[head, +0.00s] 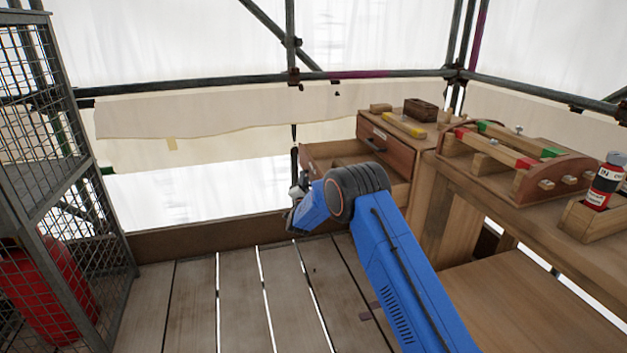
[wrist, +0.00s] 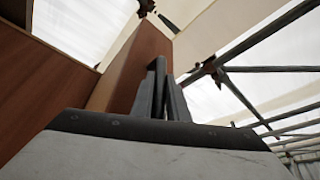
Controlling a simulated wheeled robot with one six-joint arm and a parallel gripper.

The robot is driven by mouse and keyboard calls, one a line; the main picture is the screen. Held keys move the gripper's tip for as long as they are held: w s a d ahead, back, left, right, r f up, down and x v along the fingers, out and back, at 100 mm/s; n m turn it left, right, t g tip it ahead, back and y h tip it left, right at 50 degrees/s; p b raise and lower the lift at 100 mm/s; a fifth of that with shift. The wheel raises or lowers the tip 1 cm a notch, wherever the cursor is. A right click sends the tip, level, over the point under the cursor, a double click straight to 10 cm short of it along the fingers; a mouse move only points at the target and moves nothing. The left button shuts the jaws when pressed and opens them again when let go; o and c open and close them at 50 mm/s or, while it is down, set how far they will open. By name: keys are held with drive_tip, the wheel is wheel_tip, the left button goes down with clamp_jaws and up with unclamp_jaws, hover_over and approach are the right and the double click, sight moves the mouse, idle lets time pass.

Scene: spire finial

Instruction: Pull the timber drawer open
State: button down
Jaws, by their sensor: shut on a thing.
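The timber drawer (head: 322,150) stands pulled out to the left from the timber cabinet (head: 392,127) in the head view, and part of its inside shows. My gripper (head: 301,182) is at the drawer's outer end, partly hidden behind my blue arm. In the wrist view the brown drawer front (wrist: 138,70) rises right behind the fingers of my gripper (wrist: 162,75). The fingers are close together and shut on the drawer at its front. The exact grip point is hidden.
A bench on the right bears a tool carrier (head: 520,160) and a red bottle (head: 605,182). A yellow-topped block (head: 404,126) and a dark box (head: 420,110) lie on the cabinet. A mesh cage (head: 60,170) stands left. Plank floor (head: 240,300) is clear between.

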drive_tip(key=shift+s+a+f, duration=0.15)
drive_tip(key=shift+a, duration=0.2)
drive_tip(key=c, duration=1.7)
unclamp_jaws()
drive_tip(key=v, duration=1.7)
drive_tip(key=shift+s, duration=0.2)
